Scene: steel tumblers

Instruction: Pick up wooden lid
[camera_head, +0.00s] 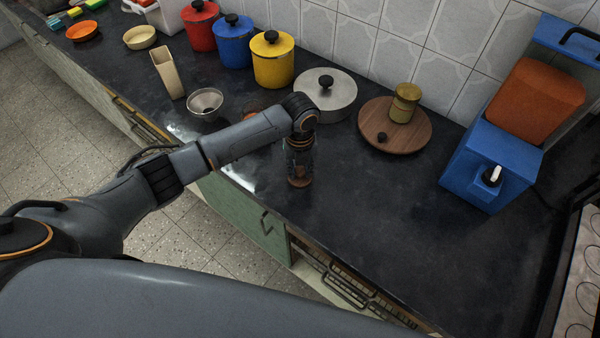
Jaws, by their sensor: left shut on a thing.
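A round wooden lid (412,135) with a black knob lies flat on the dark counter, right of centre. A small olive-yellow canister (405,103) stands on its back part. My left gripper (299,172) points down over the counter, to the left of and nearer than this lid and apart from it. It is shut on a small brown thing (299,182), mostly hidden by the fingers; I cannot tell what it is. My right gripper is not in view.
A steel lid (338,92) with a black knob lies behind my wrist. Yellow (273,66), blue (234,45) and red (200,30) canisters stand along the wall. A blue appliance (485,165) stands right. The front right of the counter (400,220) is clear.

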